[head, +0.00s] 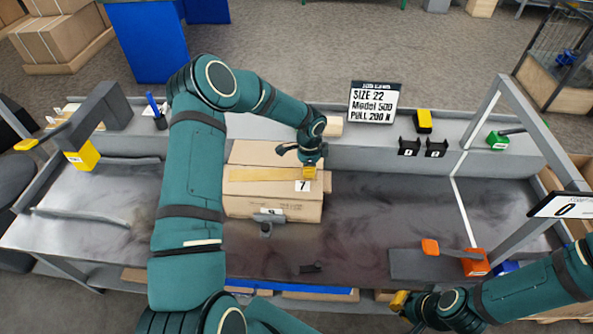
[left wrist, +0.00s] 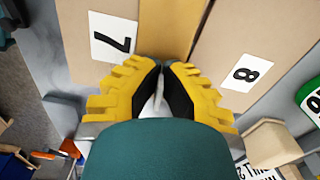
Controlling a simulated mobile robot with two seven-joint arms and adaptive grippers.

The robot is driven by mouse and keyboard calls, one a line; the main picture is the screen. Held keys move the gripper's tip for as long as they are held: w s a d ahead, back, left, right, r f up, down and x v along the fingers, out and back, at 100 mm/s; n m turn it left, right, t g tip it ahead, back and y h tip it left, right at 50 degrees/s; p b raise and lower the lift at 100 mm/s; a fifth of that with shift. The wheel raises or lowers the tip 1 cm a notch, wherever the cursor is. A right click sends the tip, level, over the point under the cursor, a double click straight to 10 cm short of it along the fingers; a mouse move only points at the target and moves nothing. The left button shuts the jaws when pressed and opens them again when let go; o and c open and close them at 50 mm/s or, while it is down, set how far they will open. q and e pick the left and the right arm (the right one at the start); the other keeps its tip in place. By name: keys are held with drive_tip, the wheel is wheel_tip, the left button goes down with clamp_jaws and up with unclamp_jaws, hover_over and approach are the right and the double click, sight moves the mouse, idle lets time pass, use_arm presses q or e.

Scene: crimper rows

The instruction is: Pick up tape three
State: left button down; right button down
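I see nothing that I can read as tape three. A cardboard box (head: 272,203) with a yellow-brown tape strip (head: 264,174) along its top carries a white label "7" (head: 303,186). In the left wrist view the label "7" (left wrist: 113,37) and a label "8" (left wrist: 245,73) lie on either side of the brown strip (left wrist: 167,25). My left gripper (head: 310,172) is over the right end of the box's strip. Its yellow fingers (left wrist: 165,66) nearly meet, with no clear object between them. My right gripper (head: 399,300) is at the front edge, its opening unclear.
A sign (head: 375,102) reading "SIZE 22" stands on the back ledge near a yellow block (head: 424,121). An orange-handled tool (head: 430,247) lies at the right front. Bench surface (head: 370,210) right of the box is clear.

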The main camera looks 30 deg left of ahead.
use_arm(q)
wheel_tip(320, 180, up, 10)
drive_tip(key=shift+f+p, duration=0.1)
drive_tip(key=shift+p, duration=0.65)
drive_tip(key=shift+c, duration=1.7)
unclamp_jaws()
